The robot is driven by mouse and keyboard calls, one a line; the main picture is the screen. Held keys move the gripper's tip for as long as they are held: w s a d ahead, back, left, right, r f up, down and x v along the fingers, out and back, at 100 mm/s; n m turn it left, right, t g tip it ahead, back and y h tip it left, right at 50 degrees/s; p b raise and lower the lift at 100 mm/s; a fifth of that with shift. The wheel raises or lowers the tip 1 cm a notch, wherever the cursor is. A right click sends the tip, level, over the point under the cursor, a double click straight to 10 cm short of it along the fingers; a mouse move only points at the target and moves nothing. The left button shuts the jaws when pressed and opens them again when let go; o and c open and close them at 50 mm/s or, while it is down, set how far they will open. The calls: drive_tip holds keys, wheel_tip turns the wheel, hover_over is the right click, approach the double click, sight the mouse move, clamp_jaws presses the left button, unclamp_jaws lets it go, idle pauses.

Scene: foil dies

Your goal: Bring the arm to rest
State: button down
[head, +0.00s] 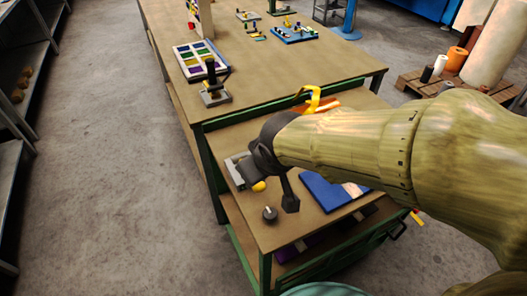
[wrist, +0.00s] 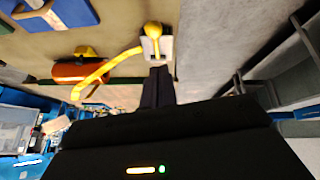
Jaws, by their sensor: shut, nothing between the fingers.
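My gripper (head: 290,204) is dark and hangs at the end of my arm, above the lower bench top in the head view. In the wrist view its two dark fingers (wrist: 157,84) are together and hold nothing. Beyond the fingertips in that view is a pale grey block (wrist: 164,46) with a yellow knob (wrist: 153,29). In the head view the grey block (head: 233,171) and yellow knob (head: 259,186) are partly hidden by my gripper.
A blue board (head: 328,190) and a small dark knobbed piece (head: 270,214) lie on the lower bench top (head: 300,225). A yellow curved strap (head: 312,97) and an orange piece (head: 329,104) are behind my arm. The higher table (head: 280,65) holds a tray (head: 187,66) and a stamp-like tool (head: 214,92).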

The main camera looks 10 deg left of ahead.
drive_tip(key=d+f+m+g+h+p, duration=0.2)
drive_tip(key=d+m+p, duration=0.6)
drive_tip(key=d, duration=1.4)
drive_tip(key=shift+s+d+m+g+h, duration=0.25)
drive_tip(key=shift+s+m+g+h, duration=0.1)
drive_tip(key=shift+m+h, duration=0.15)
drive_tip(key=shift+f, duration=0.1)
drive_tip(key=shift+d, duration=0.1)
